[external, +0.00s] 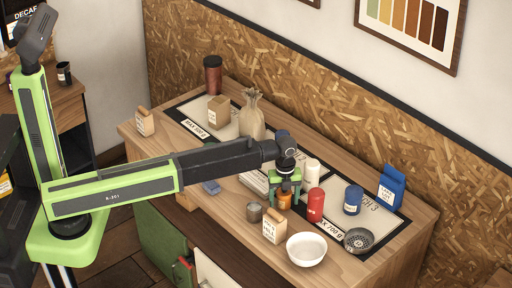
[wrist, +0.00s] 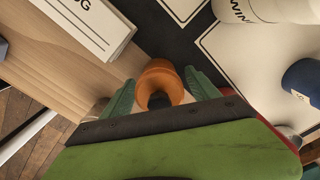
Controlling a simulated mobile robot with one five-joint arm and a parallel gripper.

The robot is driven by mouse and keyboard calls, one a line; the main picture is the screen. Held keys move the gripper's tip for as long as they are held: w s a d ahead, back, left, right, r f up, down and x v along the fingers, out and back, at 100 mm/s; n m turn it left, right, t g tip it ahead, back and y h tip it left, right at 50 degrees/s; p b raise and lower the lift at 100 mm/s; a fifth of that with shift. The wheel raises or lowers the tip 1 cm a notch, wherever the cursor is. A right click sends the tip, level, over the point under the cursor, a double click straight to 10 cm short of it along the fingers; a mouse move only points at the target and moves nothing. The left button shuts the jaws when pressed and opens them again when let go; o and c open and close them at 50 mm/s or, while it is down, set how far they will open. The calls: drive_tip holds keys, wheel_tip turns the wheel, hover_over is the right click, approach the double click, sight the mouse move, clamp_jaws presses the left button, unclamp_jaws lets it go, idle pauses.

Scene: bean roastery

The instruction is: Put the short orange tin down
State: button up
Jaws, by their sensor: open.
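The short orange tin (external: 284,201) stands upright on the counter, at the dark border of the marked mat. In the wrist view the orange tin (wrist: 161,72) sits between my fingers, with a dark round part at its near side. My gripper (external: 286,188) is open and low around the tin, one finger on each side. In the wrist view my gripper (wrist: 160,84) shows a gap between the fingers and the tin. The tin's lower part is partly hidden in the external view.
A red tin (external: 315,205) stands close to the right, a white cylinder (external: 312,172) behind. A grey-brown tin (external: 254,212), a paper bag (external: 273,228) and a white bowl (external: 306,250) are in front. A blue tin (external: 352,201) and dark strainer (external: 357,240) are further right.

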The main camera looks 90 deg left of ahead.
drive_tip(key=shift+r, duration=0.1)
wheel_tip(320, 180, up, 12)
drive_tip(key=p, duration=1.2)
drive_tip(key=shift+r, duration=0.15)
drive_tip(key=s+d+n, duration=0.5)
drive_tip(key=d, duration=0.5)
drive_tip(key=s+d+n, duration=0.5)
drive_tip(key=s+d, duration=0.1)
drive_tip(key=d, duration=0.5)
drive_tip(key=s+d+n, duration=0.5)
drive_tip(key=s+d, duration=0.1)
drive_tip(key=d, duration=0.4)
drive_tip(key=shift+s+d+n, duration=0.2)
drive_tip(key=shift+d+n, duration=0.1)
drive_tip(key=shift+n, duration=0.1)
drive_tip(key=shift+f, duration=0.25)
